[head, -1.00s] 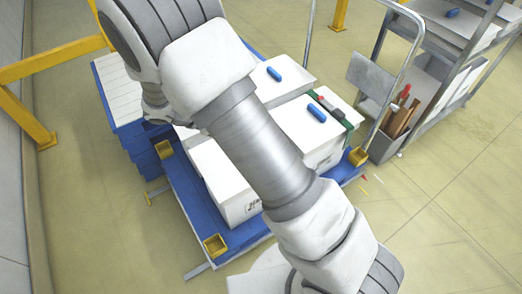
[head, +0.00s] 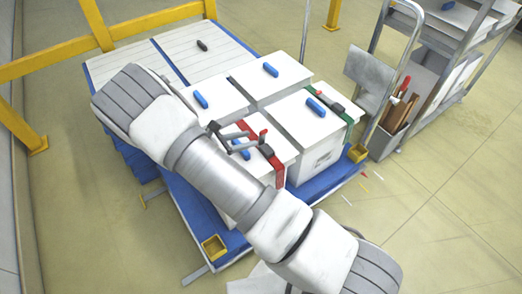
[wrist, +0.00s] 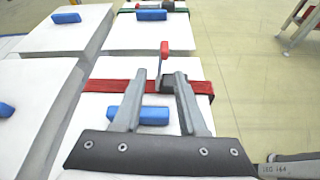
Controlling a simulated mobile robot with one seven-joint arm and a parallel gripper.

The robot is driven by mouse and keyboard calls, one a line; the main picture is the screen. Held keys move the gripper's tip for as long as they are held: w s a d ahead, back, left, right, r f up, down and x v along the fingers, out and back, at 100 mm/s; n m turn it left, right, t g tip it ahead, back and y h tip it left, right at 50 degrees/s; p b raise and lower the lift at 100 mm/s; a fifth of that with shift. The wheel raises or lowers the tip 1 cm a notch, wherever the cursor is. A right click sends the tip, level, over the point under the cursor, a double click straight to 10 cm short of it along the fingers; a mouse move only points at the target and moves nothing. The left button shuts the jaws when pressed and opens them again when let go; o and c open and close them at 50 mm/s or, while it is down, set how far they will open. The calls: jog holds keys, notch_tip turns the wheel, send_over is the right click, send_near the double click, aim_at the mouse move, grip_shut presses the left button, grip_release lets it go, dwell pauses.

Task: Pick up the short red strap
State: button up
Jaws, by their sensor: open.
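The red strap (head: 278,168) lies across the white lid of the near box, with a dark buckle and an upright red handle (head: 263,135). In the wrist view the red strap (wrist: 105,85) runs across the lid, and its handle (wrist: 164,50) stands beyond the fingertips. My gripper (head: 254,140) is open above this lid, close to the buckle. In the wrist view the gripper (wrist: 160,73) has its fingers apart, with part of the strap and buckle showing between and beside them. I cannot tell whether anything touches. My arm hides part of the near box.
Other white boxes with blue handles (head: 271,70) stand close by on the blue pallet (head: 205,225). A green strap (head: 350,120) crosses the right box. A cart (head: 372,75) and a shelf (head: 470,50) stand at the right. Floor is clear at lower right.

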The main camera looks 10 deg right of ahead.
jog(key=b+x, duration=0.1)
jog(key=x, duration=0.9)
jog(key=shift+b, duration=0.4)
grip_shut()
dwell(0.9)
